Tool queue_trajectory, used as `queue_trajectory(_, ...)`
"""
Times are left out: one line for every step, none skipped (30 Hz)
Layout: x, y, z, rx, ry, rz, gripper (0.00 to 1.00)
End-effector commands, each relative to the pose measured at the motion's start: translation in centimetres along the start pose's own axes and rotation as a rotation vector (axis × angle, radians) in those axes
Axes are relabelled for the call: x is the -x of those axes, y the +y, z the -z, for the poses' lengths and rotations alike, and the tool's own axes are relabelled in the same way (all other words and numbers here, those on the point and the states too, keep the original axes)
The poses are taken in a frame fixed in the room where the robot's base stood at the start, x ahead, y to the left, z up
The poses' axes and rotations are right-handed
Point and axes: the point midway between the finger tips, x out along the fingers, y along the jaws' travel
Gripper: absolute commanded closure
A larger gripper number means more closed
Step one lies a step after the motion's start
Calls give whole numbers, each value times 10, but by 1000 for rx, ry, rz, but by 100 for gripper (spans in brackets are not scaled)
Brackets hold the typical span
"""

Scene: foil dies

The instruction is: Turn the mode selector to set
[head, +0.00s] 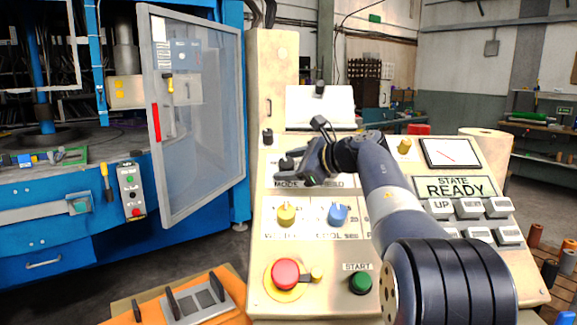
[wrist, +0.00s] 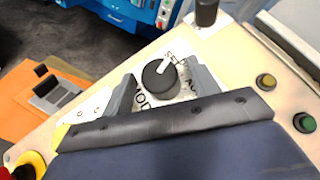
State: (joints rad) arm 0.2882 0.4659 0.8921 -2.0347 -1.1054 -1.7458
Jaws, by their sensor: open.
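The mode selector (wrist: 158,79) is a round black knob with a white pointer line, on a white label plate of the cream panel. In the wrist view its pointer slants up and to the right, toward partly hidden lettering. My gripper (wrist: 161,72) is open, with one finger on each side of the knob; I cannot tell whether either finger touches it. In the head view my gripper (head: 289,168) is at the panel above the word MODE and covers most of the knob.
Below are a yellow knob (head: 286,215), a blue knob (head: 338,214), a red emergency button (head: 286,273) and a green start button (head: 360,283). A display reads STATE READY (head: 455,187). A blue press with an open clear door (head: 198,110) stands at the left.

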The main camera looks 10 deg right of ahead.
Motion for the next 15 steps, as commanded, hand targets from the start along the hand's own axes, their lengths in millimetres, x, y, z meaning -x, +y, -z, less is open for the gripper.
queue_trajectory(7,-1,0,0,1,3,43)
queue_trajectory(12,-1,0,0,1,4,43)
queue_trajectory(19,-1,0,0,1,5,43)
queue_trajectory(25,-1,0,0,1,5,43)
queue_trajectory(31,-1,0,1,2,6,43)
queue_trajectory(40,-1,0,1,3,6,43)
queue_trajectory(46,-1,0,1,3,5,43)
queue_trajectory(53,-1,0,1,3,6,43)
queue_trajectory(61,-1,0,1,2,5,43)
queue_trajectory(67,-1,0,1,2,5,43)
queue_trajectory(72,-1,1,0,2,5,43)
queue_trajectory(79,0,0,0,2,4,43)
queue_trajectory(83,-1,0,0,2,4,43)
queue_trajectory(87,-1,1,0,3,4,43)
queue_trajectory(92,0,1,0,2,3,43)
